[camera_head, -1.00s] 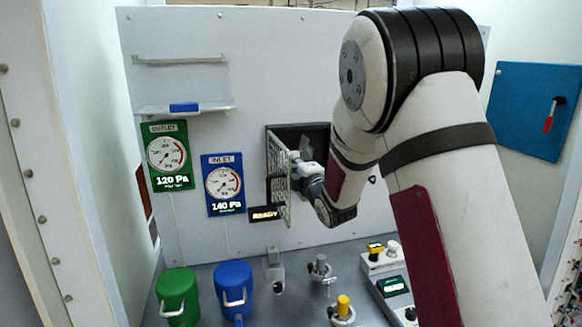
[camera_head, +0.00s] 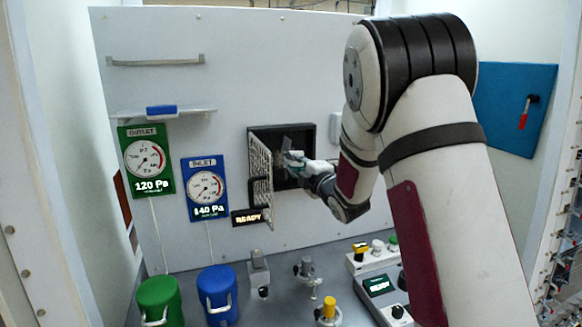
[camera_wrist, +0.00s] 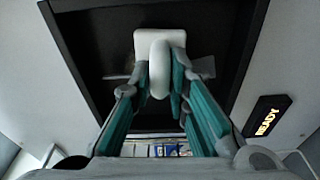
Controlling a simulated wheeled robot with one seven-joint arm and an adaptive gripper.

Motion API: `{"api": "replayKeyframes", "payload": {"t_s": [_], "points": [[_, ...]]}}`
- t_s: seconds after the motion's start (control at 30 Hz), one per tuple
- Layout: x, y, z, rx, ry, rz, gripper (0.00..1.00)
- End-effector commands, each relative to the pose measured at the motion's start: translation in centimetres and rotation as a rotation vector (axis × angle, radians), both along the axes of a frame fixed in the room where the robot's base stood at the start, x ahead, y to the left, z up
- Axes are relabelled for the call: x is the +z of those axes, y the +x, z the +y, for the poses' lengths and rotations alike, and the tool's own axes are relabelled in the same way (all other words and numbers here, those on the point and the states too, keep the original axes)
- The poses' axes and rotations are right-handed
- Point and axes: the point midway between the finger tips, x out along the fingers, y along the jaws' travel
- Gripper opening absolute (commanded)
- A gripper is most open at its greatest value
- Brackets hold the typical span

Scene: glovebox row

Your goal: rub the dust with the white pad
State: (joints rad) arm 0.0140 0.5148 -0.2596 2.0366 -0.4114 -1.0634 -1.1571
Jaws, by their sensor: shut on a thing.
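The white pad (camera_wrist: 155,42) shows in the wrist view, with a rounded handle between the teal fingers. My gripper (camera_wrist: 161,82) is shut on this handle. In the head view my gripper (camera_head: 296,163) is at the opening of a dark square recess (camera_head: 318,137) in the back wall. A grey smear (camera_wrist: 204,66), likely the dust, shows beside the pad in the wrist view. A greyish patch also shows in the recess in the head view. The pad covers part of the smear; I cannot tell whether it touches the surface.
A mesh door (camera_head: 262,182) stands open at the recess's left edge, close to my gripper. A READY sign (camera_head: 250,216) is below it. Gauges hang to the left. A green canister (camera_head: 159,298), a blue canister (camera_head: 218,293) and a control box (camera_head: 380,286) stand below.

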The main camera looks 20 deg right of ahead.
Motion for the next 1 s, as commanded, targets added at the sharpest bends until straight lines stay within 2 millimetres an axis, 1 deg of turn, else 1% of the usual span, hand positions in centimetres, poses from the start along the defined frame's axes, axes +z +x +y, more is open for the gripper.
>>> {"api": "replayKeyframes", "payload": {"t_s": [0.1,0.2,0.43,0.57,0.9,1.0], "points": [[0.0,0.1,-0.8,-0.002,-0.001,-0.001,0.0],[0.0,0.1,-1.1,-0.001,-0.001,-0.001,0.0],[0.0,-0.1,-0.9,0.0,-0.001,-0.001,0.0],[0.0,0.0,-0.1,0.001,0.001,-0.001,0.0],[0.0,0.2,2.6,0.002,0.0,-0.001,0.0],[0.0,0.2,3.1,0.003,-0.001,-0.001,0.0]]}}
